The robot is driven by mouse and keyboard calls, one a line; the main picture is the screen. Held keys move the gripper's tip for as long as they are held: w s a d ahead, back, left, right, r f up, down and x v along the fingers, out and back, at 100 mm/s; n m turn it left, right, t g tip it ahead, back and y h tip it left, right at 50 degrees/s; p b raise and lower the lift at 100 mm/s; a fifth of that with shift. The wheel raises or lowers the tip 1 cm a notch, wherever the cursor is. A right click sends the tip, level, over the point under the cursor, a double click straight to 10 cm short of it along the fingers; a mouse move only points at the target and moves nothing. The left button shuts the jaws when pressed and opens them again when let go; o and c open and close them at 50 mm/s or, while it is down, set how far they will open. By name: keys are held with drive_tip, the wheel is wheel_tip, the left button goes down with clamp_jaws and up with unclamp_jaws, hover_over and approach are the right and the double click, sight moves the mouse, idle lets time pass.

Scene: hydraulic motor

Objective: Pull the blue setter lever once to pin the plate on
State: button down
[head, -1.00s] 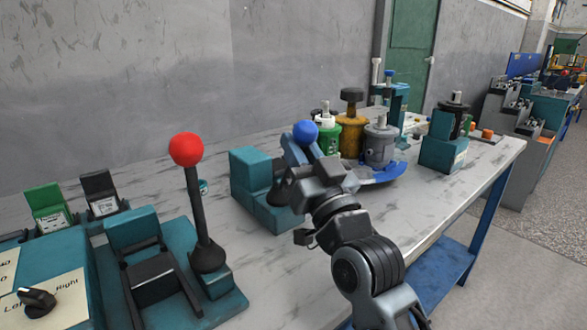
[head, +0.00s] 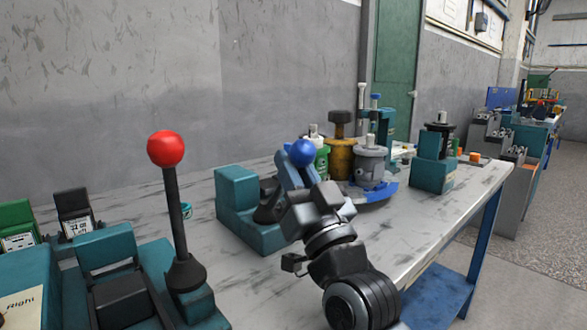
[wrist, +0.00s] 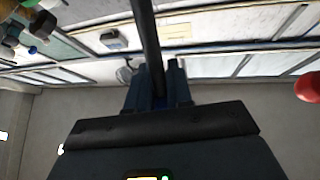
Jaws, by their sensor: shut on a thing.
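The blue setter lever has a blue ball knob (head: 302,152) on a dark shaft (wrist: 148,45). It rises from a dark boot (head: 268,208) on a teal block (head: 238,192) on the bench. The lever leans to the right in the head view. My gripper (head: 292,176) is shut on the lever below the knob. In the wrist view the shaft runs between my gripper's fingers (wrist: 158,88). My wrist and fingers hide part of the shaft in the head view. The plate to be pinned cannot be made out for certain.
A red-knobbed lever (head: 166,149) stands upright on a teal console at the left. A yellow motor (head: 340,158) and a grey motor (head: 370,168) stand behind my gripper, over a blue curved base (head: 380,193). The bench top (head: 420,220) is clear at the front right.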

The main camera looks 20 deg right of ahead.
drive_tip(key=c, duration=1.2)
unclamp_jaws()
drive_tip(key=s, duration=0.4)
drive_tip(key=s+f, duration=0.1)
drive_tip(key=s, duration=0.4)
drive_tip(key=s+d+b, duration=0.1)
drive_tip(key=s, duration=0.4)
drive_tip(key=shift+s+f, duration=0.2)
drive_tip(key=shift+f, duration=0.2)
drive_tip(key=shift+c, duration=0.3)
